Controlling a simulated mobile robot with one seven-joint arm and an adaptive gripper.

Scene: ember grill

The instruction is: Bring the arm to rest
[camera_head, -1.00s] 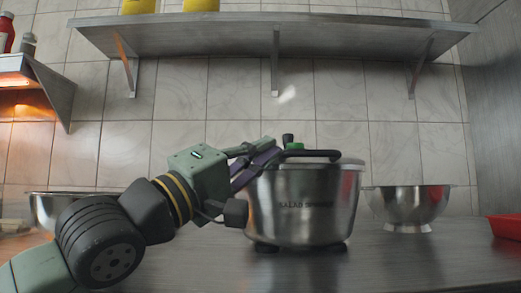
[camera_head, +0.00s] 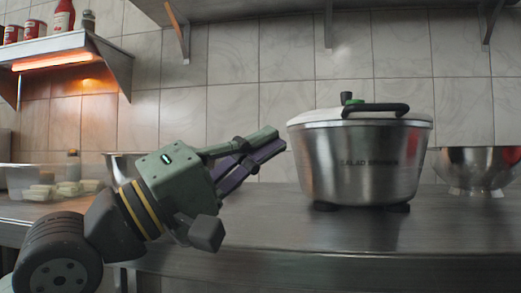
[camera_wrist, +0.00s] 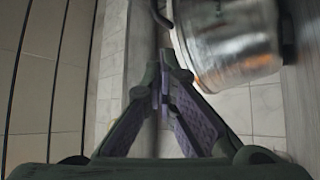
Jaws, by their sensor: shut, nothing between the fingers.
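My gripper (camera_head: 279,143) is green with purple finger pads and points to the right in the head view. Its fingers are shut with nothing between them, and the tips also meet in the wrist view (camera_wrist: 163,82). It is held above the counter, to the left of a steel salad spinner (camera_head: 362,160) with a light lid, a black handle and a green knob. A gap shows between the fingertips and the spinner in the head view. In the wrist view the spinner (camera_wrist: 228,42) appears at the upper right, beside the fingers.
The spinner stands on the steel counter (camera_head: 300,230). A metal colander (camera_head: 475,170) stands to its right. Another metal bowl (camera_head: 122,165) is partly hidden behind my arm. A clear container (camera_head: 55,182) with pale pieces sits at the left. A heated shelf (camera_head: 60,48) holds red cans and bottles.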

